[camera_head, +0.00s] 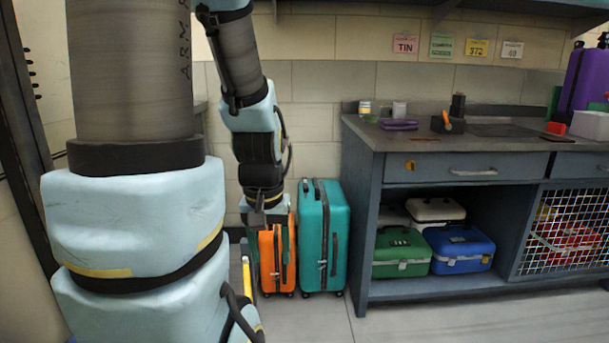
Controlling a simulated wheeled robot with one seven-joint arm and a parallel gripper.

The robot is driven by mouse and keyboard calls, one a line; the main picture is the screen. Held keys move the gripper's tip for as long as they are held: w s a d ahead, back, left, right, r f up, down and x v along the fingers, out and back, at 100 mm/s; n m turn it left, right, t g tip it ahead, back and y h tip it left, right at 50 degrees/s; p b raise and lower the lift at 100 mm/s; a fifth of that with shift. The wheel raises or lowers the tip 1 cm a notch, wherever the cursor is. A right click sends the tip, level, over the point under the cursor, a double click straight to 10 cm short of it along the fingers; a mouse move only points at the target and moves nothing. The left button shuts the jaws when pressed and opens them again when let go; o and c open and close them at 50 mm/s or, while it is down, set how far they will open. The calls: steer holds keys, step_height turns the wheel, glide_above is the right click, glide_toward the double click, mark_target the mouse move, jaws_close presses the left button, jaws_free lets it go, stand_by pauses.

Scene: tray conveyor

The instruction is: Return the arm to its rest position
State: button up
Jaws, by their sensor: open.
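My arm comes down from the top left of the head view, and its dark wrist hangs left of the bench. My gripper (267,238) points down in front of an orange suitcase (268,262). It is open, and I see nothing held in it. Its fingers are small and partly lost against the suitcase, so their exact gap is hard to see. My large upper arm links fill the left of the view and hide what lies behind them.
A teal suitcase (323,240) stands right of the orange one, by the wall. A grey workbench (450,143) fills the right, with small items on top. Green (401,256) and blue (460,250) cases sit on its lower shelf. The floor (450,322) in front is clear.

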step_height(320, 180, up, 24)
steer(key=p, duration=2.3)
steer(key=shift+w+a+f, duration=0.1)
